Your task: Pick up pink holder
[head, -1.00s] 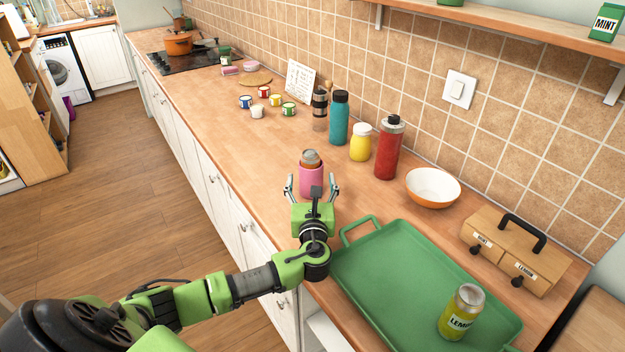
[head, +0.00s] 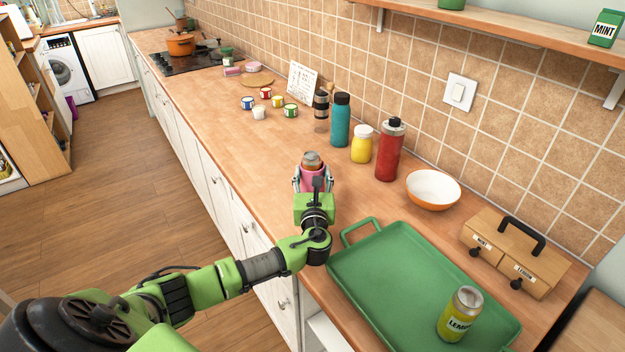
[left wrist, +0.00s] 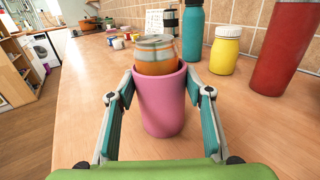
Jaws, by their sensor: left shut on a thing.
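The pink holder (head: 311,184) stands upright on the wooden counter, with an orange and grey can (head: 312,160) sitting inside it and showing above its rim. In the left wrist view the pink holder (left wrist: 163,105) is in the middle, with the can (left wrist: 156,55) in its top. My left gripper (head: 312,182) has its fingers on both sides of the holder and is shut on it. In the left wrist view the left gripper's (left wrist: 160,100) teal fingers flank the holder, and its base looks in contact with the counter. My right gripper is not in view.
A green tray (head: 390,262) with a lemon can (head: 459,314) lies to the right. Behind the holder stand a red bottle (head: 388,153), a yellow jar (head: 361,146) and a teal bottle (head: 340,122). An orange bowl (head: 433,192) is near the wall. The counter left of the holder is clear.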

